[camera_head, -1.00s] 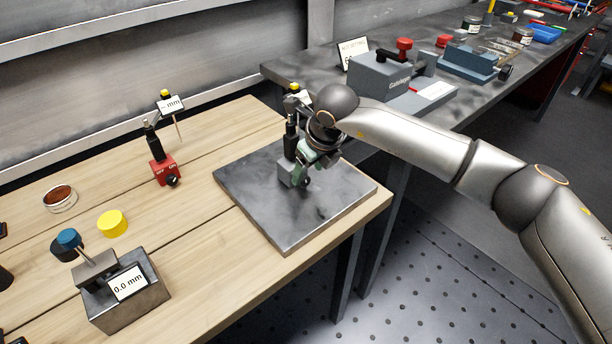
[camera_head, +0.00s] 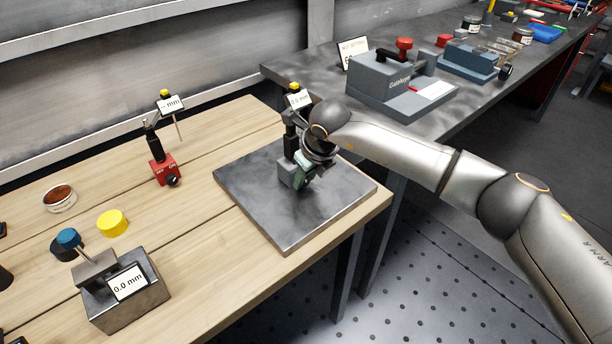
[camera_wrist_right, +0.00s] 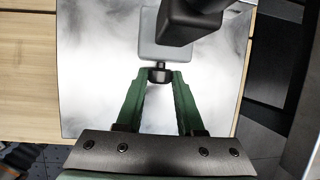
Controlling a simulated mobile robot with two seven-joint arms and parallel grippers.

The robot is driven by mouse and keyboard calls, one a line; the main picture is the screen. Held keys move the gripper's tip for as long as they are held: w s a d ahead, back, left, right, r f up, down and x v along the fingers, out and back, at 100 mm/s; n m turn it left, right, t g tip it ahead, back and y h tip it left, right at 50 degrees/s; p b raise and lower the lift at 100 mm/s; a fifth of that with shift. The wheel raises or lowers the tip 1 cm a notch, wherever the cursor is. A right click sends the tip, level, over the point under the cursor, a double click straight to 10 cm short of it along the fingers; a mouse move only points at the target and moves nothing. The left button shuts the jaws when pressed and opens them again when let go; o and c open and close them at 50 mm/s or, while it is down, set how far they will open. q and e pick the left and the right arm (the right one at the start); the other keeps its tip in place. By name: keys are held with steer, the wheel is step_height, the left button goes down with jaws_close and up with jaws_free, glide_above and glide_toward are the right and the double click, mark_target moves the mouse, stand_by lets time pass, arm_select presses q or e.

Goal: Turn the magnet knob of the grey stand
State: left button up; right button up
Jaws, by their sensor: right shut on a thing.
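The grey stand (camera_head: 286,172) stands upright on the dark metal plate (camera_head: 250,205), with a black post and a display reading 0.0 mm (camera_head: 298,99) on top. My right gripper (camera_head: 301,180) reaches down to the front of the stand's base. In the right wrist view the green fingers (camera_wrist_right: 159,78) are shut on the black magnet knob (camera_wrist_right: 159,72), at the near face of the grey base (camera_wrist_right: 165,48). My left gripper is in neither view.
A red stand (camera_head: 165,170) with its own knob stands on the wooden table, left of the plate. A dark block with a 0.0 mm card (camera_head: 128,284) and a yellow disc (camera_head: 112,222) are at the near left. A grey Gateleger-like labelled block (camera_head: 385,78) sits on the back bench.

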jaws_close()
steer(key=shift+w+d+f+g+y+b, duration=0.1)
steer(key=shift+d+f+g+y+b, duration=0.05)
steer(key=shift+g+y+b, duration=0.3)
steer(key=shift+w+d+m+g+y+b, duration=0.15)
steer(key=shift+m+g+y+b, duration=0.25)
steer(key=shift+g+y, duration=0.55)
steer(key=o, duration=0.7)
jaws_free()
steer(key=v, duration=1.2)
steer(key=shift+s+d+r, duration=0.2)
steer(key=shift+s+d, duration=0.15)
